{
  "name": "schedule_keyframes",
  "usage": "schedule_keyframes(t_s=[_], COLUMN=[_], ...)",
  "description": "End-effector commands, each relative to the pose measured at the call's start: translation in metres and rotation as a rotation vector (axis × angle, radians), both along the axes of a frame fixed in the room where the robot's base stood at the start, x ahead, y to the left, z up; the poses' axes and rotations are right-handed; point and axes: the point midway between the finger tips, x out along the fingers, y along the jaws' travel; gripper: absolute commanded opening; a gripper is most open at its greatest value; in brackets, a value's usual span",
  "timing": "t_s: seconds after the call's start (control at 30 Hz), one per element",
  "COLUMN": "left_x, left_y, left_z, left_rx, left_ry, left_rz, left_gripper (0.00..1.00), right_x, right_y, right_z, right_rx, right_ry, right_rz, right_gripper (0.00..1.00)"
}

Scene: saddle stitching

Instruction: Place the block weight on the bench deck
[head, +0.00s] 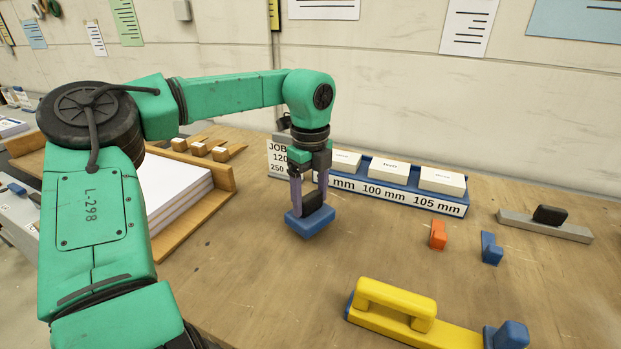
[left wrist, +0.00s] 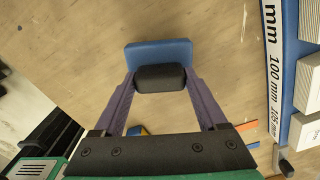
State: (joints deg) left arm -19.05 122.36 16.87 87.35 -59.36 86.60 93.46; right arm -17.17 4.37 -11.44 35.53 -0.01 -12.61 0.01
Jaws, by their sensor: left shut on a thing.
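The block weight (head: 309,222) is a blue block with a black grip on top. My left gripper (head: 309,196) is shut on the black grip, with its purple fingers on either side. In the left wrist view the blue block (left wrist: 158,52) lies beyond the black grip (left wrist: 160,78), between the fingertips (left wrist: 160,84). The block is over the bench deck (head: 250,260), a wooden top; I cannot tell whether it touches the wood. My right gripper is not in view.
A blue rack with white boxes (head: 408,201) stands behind to the right. A paper stack (head: 170,190) in a wooden tray is at left. A yellow stapler-like tool (head: 400,300), an orange piece (head: 438,236), a blue piece (head: 491,249) and a grey bar (head: 550,228) lie at right.

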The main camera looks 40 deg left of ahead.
Motion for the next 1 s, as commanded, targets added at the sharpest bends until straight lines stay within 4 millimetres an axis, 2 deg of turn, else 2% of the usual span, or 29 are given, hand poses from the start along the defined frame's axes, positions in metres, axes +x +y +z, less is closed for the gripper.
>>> schedule_keyframes(t_s=[0.17,0.47,0.5,0.53,0.57,0.87,1.0], left_x=[0.000,0.001,0.000,0.000,0.000,0.000,0.001], left_y=[-0.001,-0.001,0.000,0.000,0.000,0.000,0.001], left_z=[-0.024,-0.028,-0.030,-0.029,-0.029,-0.024,0.003], left_rx=[-0.003,-0.001,-0.001,-0.001,-0.001,0.000,0.004], left_ry=[-0.002,-0.004,0.001,0.001,0.001,0.000,-0.005], left_rz=[0.000,0.000,0.000,0.000,0.000,0.001,0.001], left_gripper=[0.00,0.00,0.82,0.94,1.00,1.00,1.00], right_x=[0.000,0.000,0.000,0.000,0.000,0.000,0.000], right_y=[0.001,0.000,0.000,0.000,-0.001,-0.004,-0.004], right_z=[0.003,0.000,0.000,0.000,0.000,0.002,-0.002], right_rx=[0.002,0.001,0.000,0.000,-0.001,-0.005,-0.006], right_ry=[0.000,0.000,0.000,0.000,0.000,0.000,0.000], right_rz=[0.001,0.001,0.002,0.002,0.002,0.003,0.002], right_gripper=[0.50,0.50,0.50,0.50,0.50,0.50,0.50])
